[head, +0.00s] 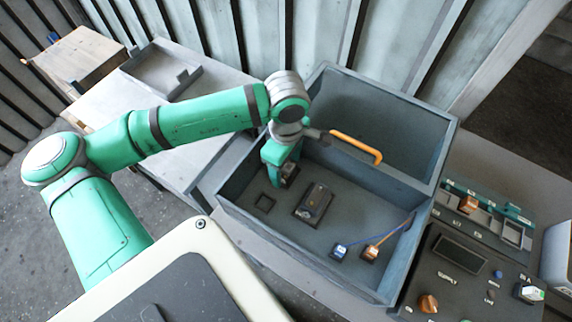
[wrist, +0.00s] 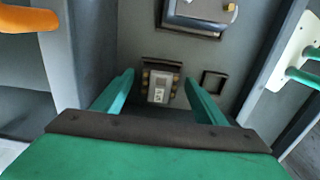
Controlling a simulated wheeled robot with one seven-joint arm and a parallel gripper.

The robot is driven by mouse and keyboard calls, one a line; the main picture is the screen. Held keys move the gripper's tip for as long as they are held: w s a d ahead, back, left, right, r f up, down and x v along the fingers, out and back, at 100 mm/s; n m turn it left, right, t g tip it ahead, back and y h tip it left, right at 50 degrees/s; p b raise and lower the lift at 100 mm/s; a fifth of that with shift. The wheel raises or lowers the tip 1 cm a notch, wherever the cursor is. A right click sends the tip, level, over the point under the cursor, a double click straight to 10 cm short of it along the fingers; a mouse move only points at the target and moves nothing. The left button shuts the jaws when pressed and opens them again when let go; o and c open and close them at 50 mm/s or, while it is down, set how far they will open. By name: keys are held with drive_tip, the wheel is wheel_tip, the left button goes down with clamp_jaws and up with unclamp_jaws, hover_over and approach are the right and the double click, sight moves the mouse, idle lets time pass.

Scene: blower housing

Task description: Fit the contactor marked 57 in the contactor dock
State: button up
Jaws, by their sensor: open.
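My gripper (head: 279,168) reaches down into the grey housing (head: 230,205), near its left wall. In the wrist view its two green fingers (wrist: 159,79) are open and apart, with nothing held between them. A small dark block with a pale label (wrist: 158,93), which looks like a contactor, sits on the floor between and beyond the fingers. Its mark is too small to read surely. A dark rim surrounds its upper part; I cannot tell whether this is the dock. In the head view the block is mostly hidden by my gripper. An empty square frame (wrist: 214,83) lies beside it, also in the head view (head: 264,203).
A dark module (head: 315,203) lies mid-floor. Blue (head: 338,252) and orange (head: 370,252) plugs on wires lie toward the right wall. An orange handle (head: 356,147) stands out near the back compartment. A control panel (head: 465,270) is at right; an open tray (head: 160,72) is at back left.

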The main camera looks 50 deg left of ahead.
wheel_tip(320, 180, up, 10)
drive_tip(key=shift+r, duration=0.15)
idle(0.3)
idle(0.5)
